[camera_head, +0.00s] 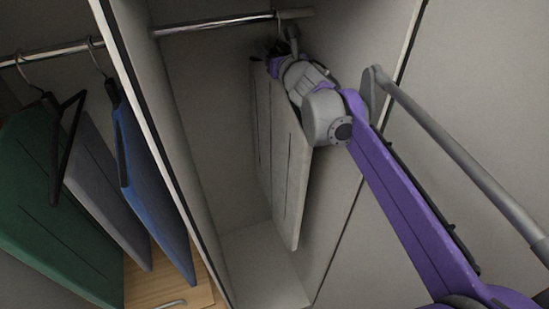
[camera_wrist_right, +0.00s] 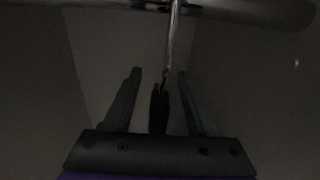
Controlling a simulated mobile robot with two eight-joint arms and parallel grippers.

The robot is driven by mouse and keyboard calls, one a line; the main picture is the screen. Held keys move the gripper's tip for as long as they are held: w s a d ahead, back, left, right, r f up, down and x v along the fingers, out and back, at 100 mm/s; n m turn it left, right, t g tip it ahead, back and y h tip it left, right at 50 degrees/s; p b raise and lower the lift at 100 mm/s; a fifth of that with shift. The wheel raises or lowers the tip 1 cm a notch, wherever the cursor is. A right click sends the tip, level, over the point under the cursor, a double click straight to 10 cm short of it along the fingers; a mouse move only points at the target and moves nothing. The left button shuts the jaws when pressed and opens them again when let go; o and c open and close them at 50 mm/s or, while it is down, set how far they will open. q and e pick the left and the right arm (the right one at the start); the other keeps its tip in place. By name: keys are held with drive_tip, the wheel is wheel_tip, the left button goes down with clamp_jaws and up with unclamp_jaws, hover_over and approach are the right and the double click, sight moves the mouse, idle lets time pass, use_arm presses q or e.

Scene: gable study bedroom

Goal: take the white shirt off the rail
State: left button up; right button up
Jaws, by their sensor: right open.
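The white shirt (camera_head: 278,165) hangs from the rail (camera_head: 215,25) in the right-hand wardrobe compartment, close to its right wall. My right gripper (camera_head: 272,58) is at the top of the shirt, partly hidden by its own wrist. In the right wrist view my right gripper (camera_wrist_right: 160,82) is open, with a finger on each side of the dark hanger (camera_wrist_right: 159,108). The hanger's metal hook (camera_wrist_right: 172,45) runs up to the rail (camera_wrist_right: 235,9). The fingers look apart from the hanger. My left gripper is not in view.
The compartment floor (camera_head: 262,270) below the shirt is clear.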

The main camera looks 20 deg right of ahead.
drive_tip(key=shift+s, duration=0.2)
clamp_jaws()
idle(1.2)
